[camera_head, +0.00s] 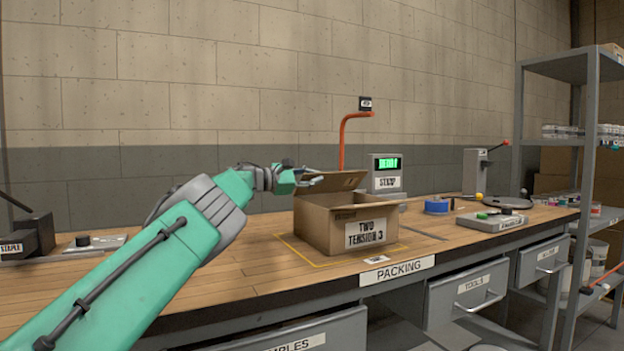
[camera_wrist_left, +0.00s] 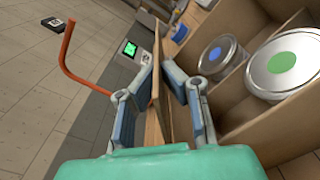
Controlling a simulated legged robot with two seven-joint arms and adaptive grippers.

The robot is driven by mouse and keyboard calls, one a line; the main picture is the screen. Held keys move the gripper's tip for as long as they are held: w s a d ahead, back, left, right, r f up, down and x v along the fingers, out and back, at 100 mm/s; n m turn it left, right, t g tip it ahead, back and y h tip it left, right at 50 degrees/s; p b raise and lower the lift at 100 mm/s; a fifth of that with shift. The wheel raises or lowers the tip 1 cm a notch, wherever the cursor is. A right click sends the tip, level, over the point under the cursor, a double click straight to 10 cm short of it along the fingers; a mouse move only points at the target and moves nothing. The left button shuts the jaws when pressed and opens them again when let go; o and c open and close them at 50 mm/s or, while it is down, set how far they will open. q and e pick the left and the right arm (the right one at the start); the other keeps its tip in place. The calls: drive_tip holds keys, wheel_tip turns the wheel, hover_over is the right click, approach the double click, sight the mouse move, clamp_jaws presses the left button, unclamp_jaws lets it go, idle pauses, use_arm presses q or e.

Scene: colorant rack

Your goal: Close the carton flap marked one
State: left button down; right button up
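An open cardboard carton (camera_head: 326,229) stands on the bench, labelled "TWO TENSION 3". A raised flap (camera_head: 338,184) stands at its top; I cannot read a mark "one" on it. My left gripper (camera_head: 311,178) is at the flap's left end, above the carton's back left. In the left wrist view the flap (camera_wrist_left: 157,112) runs edge-on between the two fingers of my left gripper (camera_wrist_left: 158,72). The fingertips are close to its two faces; whether they press on it I cannot tell. My right gripper is not in view.
Cans with a blue-dotted lid (camera_wrist_left: 216,54) and a green-dotted lid (camera_wrist_left: 284,62) stand inside the carton. An orange bent post (camera_head: 342,140) and a display box (camera_head: 386,174) stand behind it. Blue tape (camera_head: 437,206) and a grey device (camera_head: 491,222) lie to the right.

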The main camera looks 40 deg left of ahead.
use_arm(q)
drive_tip(key=shift+w+d+f, duration=0.1)
drive_tip(key=shift+d+f, duration=0.05)
drive_tip(key=shift+a+f, duration=0.25)
drive_tip(key=shift+a, duration=0.6)
drive_tip(key=shift+d, duration=0.25)
drive_tip(key=c, duration=2.2)
unclamp_jaws()
drive_tip(key=o, duration=0.4)
drive_tip(key=shift+a, duration=0.1)
drive_tip(key=shift+o, duration=0.2)
drive_tip(key=shift+a, duration=0.25)
drive_tip(key=shift+r, duration=0.15)
